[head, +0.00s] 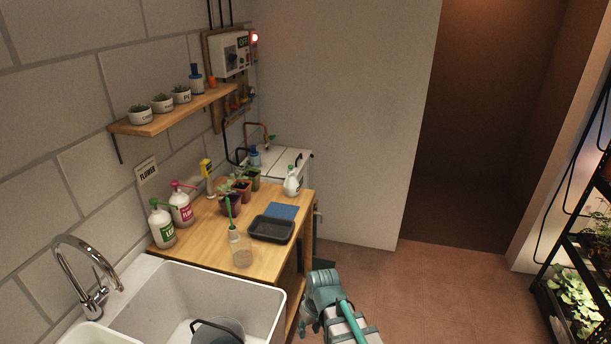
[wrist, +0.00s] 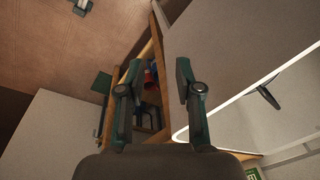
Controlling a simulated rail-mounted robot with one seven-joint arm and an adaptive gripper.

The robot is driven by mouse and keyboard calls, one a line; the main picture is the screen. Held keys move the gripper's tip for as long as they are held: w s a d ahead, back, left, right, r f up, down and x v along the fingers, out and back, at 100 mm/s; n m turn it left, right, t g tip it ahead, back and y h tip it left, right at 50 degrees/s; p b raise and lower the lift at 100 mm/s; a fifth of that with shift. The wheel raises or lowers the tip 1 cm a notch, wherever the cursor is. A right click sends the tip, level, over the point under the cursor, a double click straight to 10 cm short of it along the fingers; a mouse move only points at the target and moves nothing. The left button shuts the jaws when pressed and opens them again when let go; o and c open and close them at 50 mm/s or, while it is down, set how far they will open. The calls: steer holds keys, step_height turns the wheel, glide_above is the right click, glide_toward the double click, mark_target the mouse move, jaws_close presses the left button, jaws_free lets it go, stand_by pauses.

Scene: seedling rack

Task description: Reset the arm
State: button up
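My gripper (wrist: 158,78) is open in the wrist view, its two dark teal fingers apart with nothing between them. Beyond the fingers, the wooden frame of the bench shows, with small red and blue items low inside it. The sink's pale side fills the right of that view. In the head view my teal arm is at the bottom centre, right of the white sink (head: 180,300) and in front of the wooden bench (head: 192,232). The fingertips cannot be made out clearly there.
The bench holds a black tray (head: 272,229), a blue mat (head: 282,211), a clear bottle (head: 240,249), pump bottles (head: 181,207) and potted seedlings (head: 231,204). A bucket (head: 217,331) stands in the sink. A plant rack (head: 575,262) is at the far right. Open floor (head: 440,285) lies between.

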steer(key=s+d+f+m+h, duration=0.1)
steer(key=s+d+f+m, duration=0.15)
steer(key=d, duration=0.55)
steer(key=s+d+f+m, duration=0.1)
steer(key=d+f+m, duration=0.1)
steer(key=d+f, duration=0.35)
steer(key=s+d+f+g+b, duration=0.2)
steer(key=s+f+g+b, duration=0.5)
steer(key=s+f, duration=2)
steer(key=s+b, duration=0.2)
steer(key=b, duration=0.1)
steer(key=shift+s+d+f+h, duration=0.2)
steer(key=shift+s+h, duration=0.05)
steer(key=shift+h, duration=0.05)
